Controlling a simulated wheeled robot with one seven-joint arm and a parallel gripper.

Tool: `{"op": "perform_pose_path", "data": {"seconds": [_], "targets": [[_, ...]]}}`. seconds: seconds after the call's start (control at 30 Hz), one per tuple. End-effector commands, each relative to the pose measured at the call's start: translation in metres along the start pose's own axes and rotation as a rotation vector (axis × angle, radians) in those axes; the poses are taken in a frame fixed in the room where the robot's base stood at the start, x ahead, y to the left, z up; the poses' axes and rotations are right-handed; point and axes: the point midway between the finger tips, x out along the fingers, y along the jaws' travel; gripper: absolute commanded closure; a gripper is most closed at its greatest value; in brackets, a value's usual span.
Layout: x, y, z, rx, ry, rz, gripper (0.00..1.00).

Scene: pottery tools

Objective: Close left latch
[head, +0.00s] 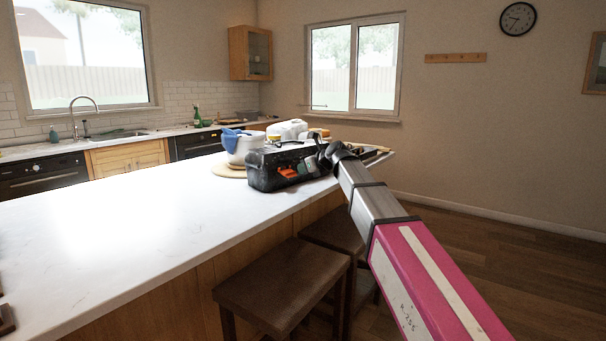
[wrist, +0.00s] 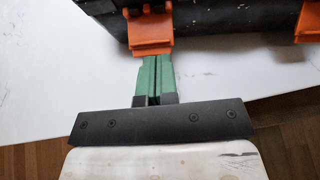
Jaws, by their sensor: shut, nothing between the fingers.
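The black toolbox (head: 262,176) stands on the white counter in the head view, with orange parts on its side. In the wrist view its dark body (wrist: 225,22) fills the top edge. The left orange latch (wrist: 150,33) sticks out from the toolbox towards my gripper. My gripper (wrist: 158,60) has green fingers, shut together and empty. Their tips are right at the latch's lower edge and partly hidden by it; I cannot tell whether they touch. A second orange latch (wrist: 308,22) is at the right edge. In the head view my arm's end reaches the toolbox.
The white counter (head: 120,230) is clear in front and left of the toolbox. A white pot (head: 240,145) with a blue cloth (head: 232,134) stands behind it. Brown stools (head: 280,285) stand below the counter's edge. A wall clock (head: 517,18) hangs far off.

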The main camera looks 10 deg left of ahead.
Motion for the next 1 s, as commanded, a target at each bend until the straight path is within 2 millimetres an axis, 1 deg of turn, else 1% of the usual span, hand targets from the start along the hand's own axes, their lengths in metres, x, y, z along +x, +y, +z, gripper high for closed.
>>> {"op": "perform_pose_path", "data": {"seconds": [0.23, 0.6, 1.0], "targets": [[-0.003, 0.0, 0.015, 0.0, 0.0, 0.001, 1.0], [0.001, 0.0, 0.036, -0.001, 0.001, 0.001, 1.0], [0.008, 0.0, 0.038, 0.0, 0.0, 0.001, 1.0]]}}
